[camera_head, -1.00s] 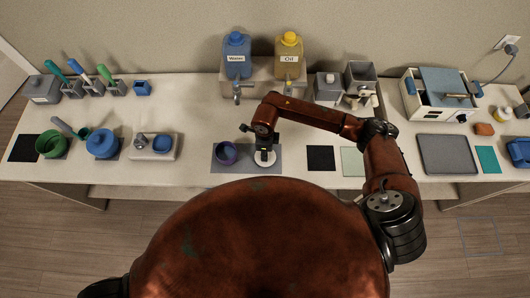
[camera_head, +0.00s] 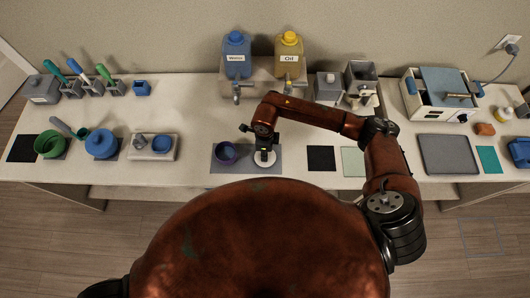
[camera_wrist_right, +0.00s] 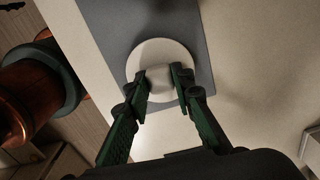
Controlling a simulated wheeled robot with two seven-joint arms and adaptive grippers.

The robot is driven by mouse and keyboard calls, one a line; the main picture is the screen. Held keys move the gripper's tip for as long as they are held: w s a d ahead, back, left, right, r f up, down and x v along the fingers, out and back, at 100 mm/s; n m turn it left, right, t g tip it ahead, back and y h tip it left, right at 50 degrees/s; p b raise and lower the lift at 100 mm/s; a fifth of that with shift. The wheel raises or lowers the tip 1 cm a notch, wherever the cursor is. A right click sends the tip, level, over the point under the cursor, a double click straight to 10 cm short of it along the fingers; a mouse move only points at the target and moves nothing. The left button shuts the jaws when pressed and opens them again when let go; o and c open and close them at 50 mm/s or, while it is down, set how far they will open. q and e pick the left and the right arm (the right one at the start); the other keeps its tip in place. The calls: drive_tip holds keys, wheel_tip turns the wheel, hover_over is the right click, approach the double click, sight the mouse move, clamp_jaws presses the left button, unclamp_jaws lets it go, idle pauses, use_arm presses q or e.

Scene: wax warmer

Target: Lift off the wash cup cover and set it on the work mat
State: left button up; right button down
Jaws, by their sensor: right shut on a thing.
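The wash cup cover (camera_head: 265,157) is a round white disc on the right part of the grey work mat (camera_head: 218,165). In the wrist view the cover (camera_wrist_right: 139,63) shows a pale block-like knob at its middle. My right gripper (camera_wrist_right: 161,83) is shut on this knob, one finger on each side; in the head view the gripper (camera_head: 264,148) points down over the cover. The cover looks flat and at mat level, but I cannot tell whether it touches the mat. A purple-blue open cup (camera_head: 226,153) stands on the mat left of the cover. My left gripper is not in view.
A black pad (camera_head: 321,158) and a pale green pad (camera_head: 353,161) lie right of the mat. The Water jug (camera_head: 237,58) and Oil jug (camera_head: 289,58) stand behind on a raised stand.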

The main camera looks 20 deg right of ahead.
drive_tip(key=shift+f+b, duration=0.6)
drive_tip(key=shift+f, duration=0.05)
idle(0.5)
drive_tip(key=c, duration=1.6)
unclamp_jaws()
drive_tip(key=shift+r, duration=0.2)
drive_tip(key=shift+r+p, duration=1.95)
drive_tip(key=shift+r, duration=1.9)
drive_tip(key=shift+r, duration=0.1)
